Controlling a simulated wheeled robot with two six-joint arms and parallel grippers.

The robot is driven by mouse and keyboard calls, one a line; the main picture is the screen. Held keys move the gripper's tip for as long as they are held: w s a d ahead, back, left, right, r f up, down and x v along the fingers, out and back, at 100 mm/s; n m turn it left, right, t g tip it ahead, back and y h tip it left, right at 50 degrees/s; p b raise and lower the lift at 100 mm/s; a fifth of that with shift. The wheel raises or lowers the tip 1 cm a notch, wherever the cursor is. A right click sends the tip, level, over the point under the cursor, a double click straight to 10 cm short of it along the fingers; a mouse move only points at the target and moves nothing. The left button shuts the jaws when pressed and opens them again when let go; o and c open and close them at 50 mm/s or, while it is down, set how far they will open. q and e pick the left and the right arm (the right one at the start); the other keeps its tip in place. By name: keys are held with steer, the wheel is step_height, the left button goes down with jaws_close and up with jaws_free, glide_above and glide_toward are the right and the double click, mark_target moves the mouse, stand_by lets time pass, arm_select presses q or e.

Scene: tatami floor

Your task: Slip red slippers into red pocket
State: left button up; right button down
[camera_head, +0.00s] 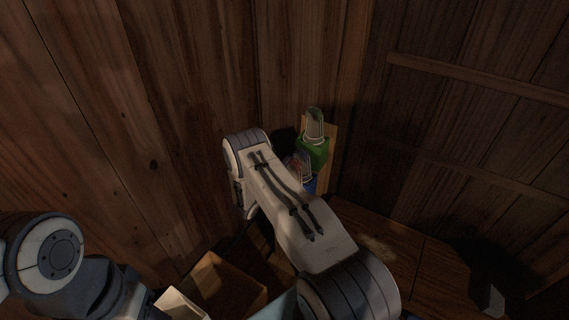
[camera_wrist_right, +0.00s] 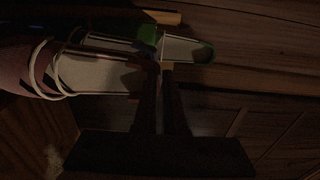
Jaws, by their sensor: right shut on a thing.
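My right gripper (camera_wrist_right: 161,68) is shut on the red slippers (camera_wrist_right: 105,72), whose pale soles and thin red edge show dimly in the right wrist view. In the head view a small reddish part of the slippers (camera_head: 298,166) shows past my right arm, which hides the gripper. The slippers are close in front of a wall rack with a green pocket (camera_head: 313,152) above and a blue one (camera_head: 311,184) below. I cannot clearly tell the red pocket, nor whether the slippers are inside or in front of one. My left gripper is out of view.
A pale slipper (camera_head: 315,122) stands in the green pocket. The rack's wooden board (camera_head: 330,155) is by the corner of the plank walls. Below are an open cardboard box (camera_head: 228,285) and a wooden surface (camera_head: 385,240). The scene is dark.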

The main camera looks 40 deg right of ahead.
steer(key=shift+f+b, duration=1.8)
steer(key=shift+f, duration=0.85)
steer(key=shift+f+b, duration=2.95)
steer(key=shift+f, duration=0.15)
steer(key=c, duration=0.9)
jaws_free()
steer(key=shift+a, duration=0.1)
steer(key=v, duration=1)
steer(key=shift+s+a, duration=0.1)
steer(key=shift+s, duration=0.05)
